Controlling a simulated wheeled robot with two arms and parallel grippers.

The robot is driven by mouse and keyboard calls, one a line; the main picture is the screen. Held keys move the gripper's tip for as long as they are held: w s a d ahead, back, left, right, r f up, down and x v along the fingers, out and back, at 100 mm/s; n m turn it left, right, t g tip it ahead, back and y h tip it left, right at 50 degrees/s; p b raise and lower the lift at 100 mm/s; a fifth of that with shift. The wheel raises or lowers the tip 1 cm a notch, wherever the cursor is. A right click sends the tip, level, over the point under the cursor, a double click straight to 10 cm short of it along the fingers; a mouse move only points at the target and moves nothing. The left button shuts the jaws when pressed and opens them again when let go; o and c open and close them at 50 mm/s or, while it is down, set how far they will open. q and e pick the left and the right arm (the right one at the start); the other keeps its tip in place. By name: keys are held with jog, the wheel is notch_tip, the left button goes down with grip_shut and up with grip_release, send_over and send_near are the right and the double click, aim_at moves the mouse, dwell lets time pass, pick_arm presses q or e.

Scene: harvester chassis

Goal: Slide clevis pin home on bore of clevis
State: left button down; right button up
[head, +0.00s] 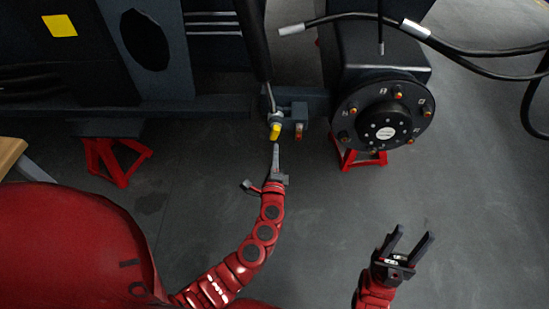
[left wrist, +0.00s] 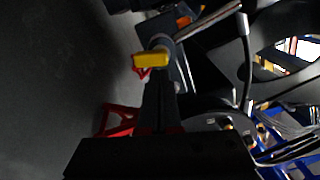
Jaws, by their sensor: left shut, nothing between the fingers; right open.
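The clevis pin has a yellow head (head: 275,131) and sits at the grey clevis (head: 299,112) under the end of a dark cylinder rod. The yellow head also shows in the left wrist view (left wrist: 151,61), just beyond my fingertips. How deep the pin sits in the bore cannot be seen. My left gripper (head: 276,148) is shut and empty, its fingertips just below the yellow head in the head view; I cannot tell whether they touch it. In the left wrist view its closed fingers (left wrist: 159,92) point toward the pin. My right gripper (head: 408,236) is open and empty, over the floor at the lower right.
A round hub (head: 384,133) with bolts stands right of the clevis. Black hoses (head: 455,48) hang above it. Red stands (head: 113,160) are under the chassis, left and right. Bare floor (head: 335,215) lies between my two arms.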

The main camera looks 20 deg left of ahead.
aim_at(276, 133)
pick_arm(q)
jog(key=x, duration=0.4)
jog(key=shift+w, duration=0.1)
jog(key=shift+w+a, duration=0.1)
jog(key=shift+w, duration=0.3)
jog(key=shift+w, duration=0.1)
jog(key=v, duration=0.4)
dwell(0.5)
